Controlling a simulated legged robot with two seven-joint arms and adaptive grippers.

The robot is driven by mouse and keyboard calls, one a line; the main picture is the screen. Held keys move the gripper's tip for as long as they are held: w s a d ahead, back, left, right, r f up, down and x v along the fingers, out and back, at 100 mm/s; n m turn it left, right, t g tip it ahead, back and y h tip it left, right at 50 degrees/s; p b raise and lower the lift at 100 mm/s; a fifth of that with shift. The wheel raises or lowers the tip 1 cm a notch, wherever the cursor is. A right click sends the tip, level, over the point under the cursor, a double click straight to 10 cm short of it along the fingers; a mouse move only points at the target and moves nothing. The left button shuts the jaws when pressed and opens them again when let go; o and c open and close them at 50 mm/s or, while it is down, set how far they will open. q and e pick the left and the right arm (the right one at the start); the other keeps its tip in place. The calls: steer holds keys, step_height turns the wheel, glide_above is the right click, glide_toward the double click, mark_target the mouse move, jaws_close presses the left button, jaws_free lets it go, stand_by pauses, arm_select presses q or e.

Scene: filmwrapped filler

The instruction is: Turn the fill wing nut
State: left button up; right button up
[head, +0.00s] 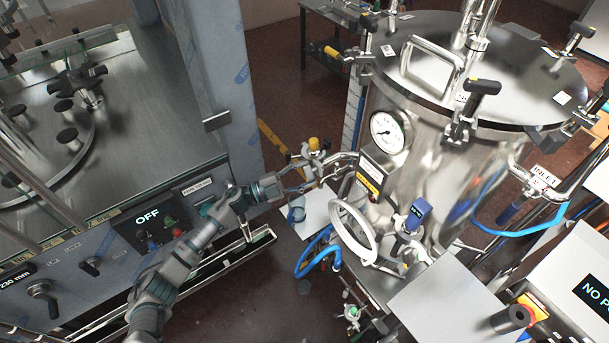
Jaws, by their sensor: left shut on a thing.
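My left gripper (318,181) reaches in from the lower left, across the gap between the grey machine and the steel tank (425,185). Its fingers are shut at the tank's left side, close to the pipe fitting with a yellow knob (314,145). The fill wing nut is small and mostly hidden at the fingers, so its angle cannot be told. My right gripper is not in view.
The grey machine (195,185) with an OFF display (147,217) stands left. Blue hoses (313,252) hang below. A white box (560,290) stands lower right. Dark floor shows between.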

arm_select(q)
steer(key=shift+m, duration=0.7)
steer(key=shift+f+g, duration=0.1)
steer(key=shift+g, duration=0.3)
steer(key=o, duration=1.2)
steer(key=shift+c, duration=0.2)
steer(key=shift+a, duration=0.1)
steer(key=v, duration=1.2)
